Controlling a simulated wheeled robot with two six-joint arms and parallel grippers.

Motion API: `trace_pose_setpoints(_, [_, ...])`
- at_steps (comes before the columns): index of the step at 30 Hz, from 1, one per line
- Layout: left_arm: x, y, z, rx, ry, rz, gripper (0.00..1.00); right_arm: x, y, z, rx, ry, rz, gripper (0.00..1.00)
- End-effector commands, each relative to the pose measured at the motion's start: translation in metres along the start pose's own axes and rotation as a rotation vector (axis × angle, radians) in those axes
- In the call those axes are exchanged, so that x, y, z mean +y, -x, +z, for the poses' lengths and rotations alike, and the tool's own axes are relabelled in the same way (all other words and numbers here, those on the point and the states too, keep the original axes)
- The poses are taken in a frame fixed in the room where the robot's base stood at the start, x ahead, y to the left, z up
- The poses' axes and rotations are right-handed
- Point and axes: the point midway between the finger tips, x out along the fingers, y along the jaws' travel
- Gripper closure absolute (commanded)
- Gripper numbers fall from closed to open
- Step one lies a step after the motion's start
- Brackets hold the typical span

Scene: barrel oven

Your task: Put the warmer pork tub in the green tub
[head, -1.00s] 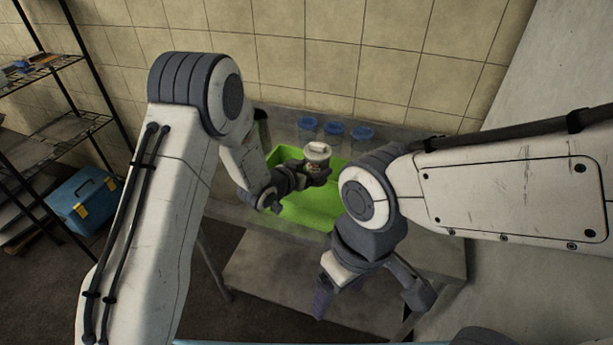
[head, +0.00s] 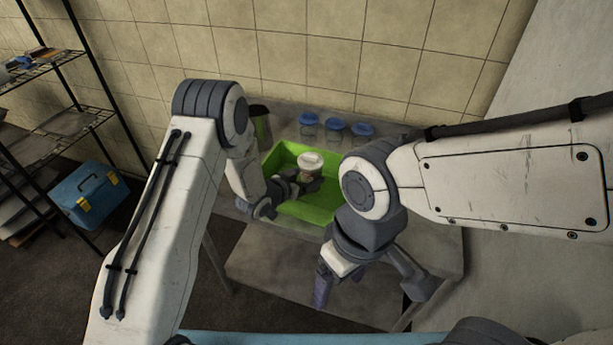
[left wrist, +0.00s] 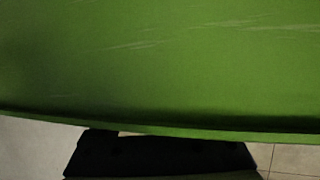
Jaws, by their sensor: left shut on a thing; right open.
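The pork tub (head: 310,161) is a small clear container with a white lid, upright in the head view. My left gripper (head: 307,184) is shut on it and holds it over or inside the green tub (head: 285,156); its exact height there is hard to tell. The green tub is an open rectangular bin on the metal table, and its green wall (left wrist: 160,60) fills most of the left wrist view. The pork tub cannot be made out in that view. My right gripper (head: 372,292) is open and empty, in front of the table, lower than the green tub.
Several blue-lidded clear jars (head: 335,126) stand behind the green tub near the tiled wall. A dark cylinder (head: 260,125) stands at the tub's back left. A blue toolbox (head: 88,196) and wire shelving (head: 62,130) are at the left.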

Motion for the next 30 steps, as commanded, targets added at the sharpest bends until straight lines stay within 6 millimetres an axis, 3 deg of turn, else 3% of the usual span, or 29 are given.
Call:
trace_pose_setpoints(13, [-0.001, -0.004, 0.008, 0.004, -0.001, 0.0, 1.0, 0.001, -0.011, 0.001, 0.0, 0.001, 0.0, 0.19])
trace_pose_setpoints(14, [0.0, -0.004, 0.01, -0.001, 0.0, 0.0, 0.09, 0.001, -0.011, 0.001, 0.0, 0.001, 0.0, 0.19])
trace_pose_setpoints(15, [-0.001, -0.004, 0.01, -0.002, 0.0, 0.0, 0.0, 0.001, -0.011, 0.001, 0.0, 0.001, 0.0, 0.19])
trace_pose_setpoints(23, [0.0, -0.003, 0.009, -0.002, 0.001, 0.0, 0.0, 0.001, -0.009, 0.001, 0.0, 0.001, 0.0, 0.19])
trace_pose_setpoints(29, [0.0, 0.004, -0.006, -0.002, 0.001, -0.001, 0.0, -0.001, 0.007, -0.001, 0.0, 0.0, 0.0, 0.19])
trace_pose_setpoints(30, [-0.001, 0.011, 0.001, -0.003, 0.002, -0.002, 0.0, 0.0, -0.003, 0.0, 0.001, 0.0, 0.0, 0.19])
